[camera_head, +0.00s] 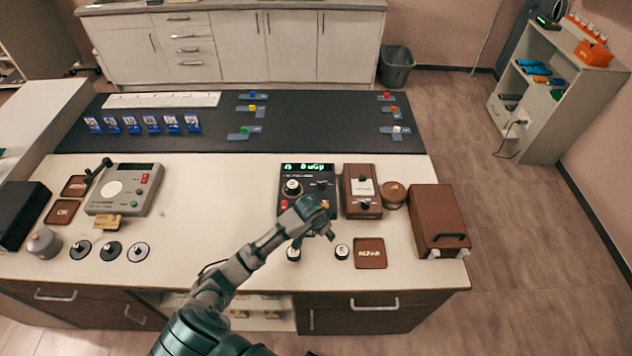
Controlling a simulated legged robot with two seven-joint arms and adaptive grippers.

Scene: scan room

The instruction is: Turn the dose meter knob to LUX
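The dose meter (322,181) is a black box on the white counter, right of the middle. Its green display (307,167) reads about "0 uGy". A round knob with a pale centre (292,187) sits on its left side below the display. The knob's pointer and the LUX label are too small to read. My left gripper (319,231), on the arm rising from the bottom left of centre, is over the meter's front edge, nearer the camera than the knob. It hides part of the meter's lower face. Its finger opening is not clear. My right gripper is out of view.
Right of the meter stand a brown box with a white label (362,188), a round brown jar (394,194) and a brown case (438,220). Small round pieces (342,252) and a brown mat (370,254) lie in front. The counter left of the meter (220,200) is clear.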

